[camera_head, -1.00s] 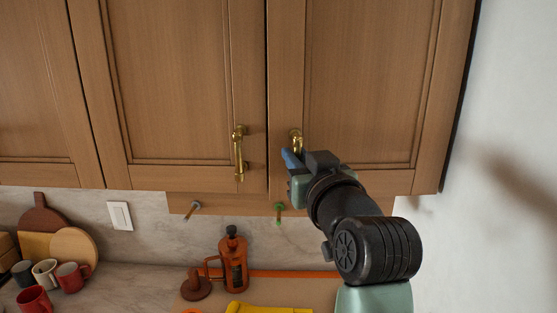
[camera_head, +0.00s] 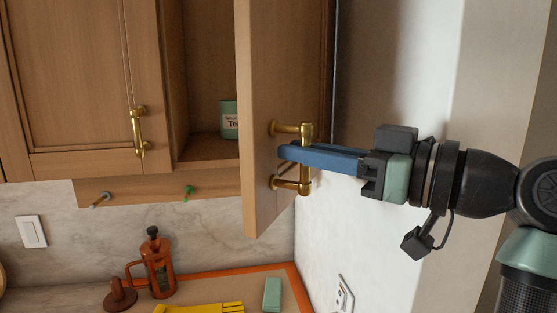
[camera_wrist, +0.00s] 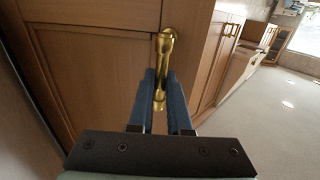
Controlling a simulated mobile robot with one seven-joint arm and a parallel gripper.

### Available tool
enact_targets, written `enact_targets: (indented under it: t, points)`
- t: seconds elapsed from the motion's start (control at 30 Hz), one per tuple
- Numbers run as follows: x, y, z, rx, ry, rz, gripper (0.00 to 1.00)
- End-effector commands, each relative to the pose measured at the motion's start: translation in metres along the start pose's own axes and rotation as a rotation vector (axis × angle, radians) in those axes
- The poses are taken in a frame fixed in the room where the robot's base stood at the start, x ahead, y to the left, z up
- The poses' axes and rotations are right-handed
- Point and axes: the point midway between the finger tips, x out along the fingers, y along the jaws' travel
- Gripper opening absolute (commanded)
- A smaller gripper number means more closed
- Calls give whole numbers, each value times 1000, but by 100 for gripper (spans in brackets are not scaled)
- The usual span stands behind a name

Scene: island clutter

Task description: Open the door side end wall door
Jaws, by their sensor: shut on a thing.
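The wooden end wall door (camera_head: 266,95) stands swung out wide from its cabinet, next to the white wall. Its brass bar handle (camera_head: 306,170) faces right. My gripper (camera_head: 292,154) has its blue fingers around the handle bar and is shut on it. The wrist view shows the brass handle (camera_wrist: 162,70) between the two blue fingers (camera_wrist: 159,96). The cabinet interior (camera_head: 205,80) is exposed, with a green tea tin (camera_head: 229,120) on its shelf.
The neighbouring cabinet door (camera_head: 75,75) is closed, with its own brass handle (camera_head: 139,132). Below are an orange French press (camera_head: 155,262), a yellow item (camera_head: 205,308) and a green block (camera_head: 272,294) on the counter. The white wall (camera_head: 400,80) is close on the right.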

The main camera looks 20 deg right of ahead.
Motion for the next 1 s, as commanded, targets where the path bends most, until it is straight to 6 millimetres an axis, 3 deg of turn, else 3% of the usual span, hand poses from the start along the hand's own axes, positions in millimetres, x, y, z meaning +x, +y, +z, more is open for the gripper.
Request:
enact_targets:
  t: [0.2,0.4,0.93,0.97,1.0]
  points:
    - [-27,12,2,1,-3,0,0]
    - [-41,20,1,1,-3,1,0]
    - [-46,23,0,2,-1,3,0]
    - [-46,23,0,1,-1,3,20]
    - [-46,23,0,1,-1,3,27]
